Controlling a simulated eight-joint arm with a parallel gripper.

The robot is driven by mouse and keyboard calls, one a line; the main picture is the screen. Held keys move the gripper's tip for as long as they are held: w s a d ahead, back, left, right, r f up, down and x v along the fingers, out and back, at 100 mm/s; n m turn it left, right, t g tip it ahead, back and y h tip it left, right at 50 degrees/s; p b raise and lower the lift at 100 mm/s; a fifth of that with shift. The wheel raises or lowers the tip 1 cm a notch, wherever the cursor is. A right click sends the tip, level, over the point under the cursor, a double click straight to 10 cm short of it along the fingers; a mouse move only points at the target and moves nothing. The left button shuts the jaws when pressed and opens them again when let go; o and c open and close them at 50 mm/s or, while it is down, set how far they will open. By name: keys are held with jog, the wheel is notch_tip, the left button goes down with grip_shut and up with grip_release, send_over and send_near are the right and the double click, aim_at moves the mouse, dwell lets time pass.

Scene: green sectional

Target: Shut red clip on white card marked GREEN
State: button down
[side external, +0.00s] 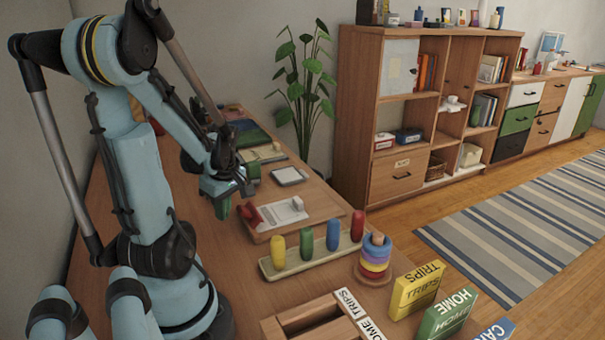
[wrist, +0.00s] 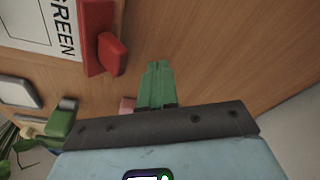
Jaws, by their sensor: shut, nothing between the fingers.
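The white card marked GREEN (wrist: 50,28) lies at the upper left of the wrist view and also shows in the side view (side external: 283,212), flat on a wooden board. The red clip (wrist: 97,38) stands at the card's lettered edge, with a red block-like part jutting toward my gripper; it also shows in the side view (side external: 252,215). I cannot tell whether the clip grips the card. My gripper (wrist: 158,68) has its green fingers together, empty, pointing at the bare wood beside the clip. In the side view my gripper (side external: 222,208) is left of the clip, apart from it.
A tray (side external: 318,257) with yellow, green, blue and red pegs stands in front of the card. A ring stack (side external: 376,258) is to its right. A green clip (wrist: 62,120) and a pale pad (wrist: 18,92) lie nearby. Wood right of my fingers is clear.

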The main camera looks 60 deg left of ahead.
jog(key=shift+f, duration=0.25)
jog(key=shift+w+r, duration=0.2)
jog(key=shift+w, duration=0.65)
jog(key=shift+w+r, duration=0.2)
jog(key=shift+w, duration=0.6)
jog(key=shift+r, duration=0.1)
jog(key=a+v, duration=0.1)
jog(key=v, duration=0.5)
jog(key=shift+s+r, duration=0.35)
jog(key=shift+r, duration=0.1)
dwell(0.5)
jog(key=w+d+r+m+t+h, duration=0.1)
jog(key=w+d+m+t, duration=0.3)
jog(key=d+m, duration=0.8)
jog(key=w+d+r+m+t+h, duration=0.1)
jog(key=w+d+m+t, duration=0.3)
jog(key=w+d+m, duration=0.4)
jog(key=d+m, duration=0.4)
jog(key=d, duration=0.1)
jog(key=shift+w+r, duration=0.2)
jog(key=shift+w, duration=0.2)
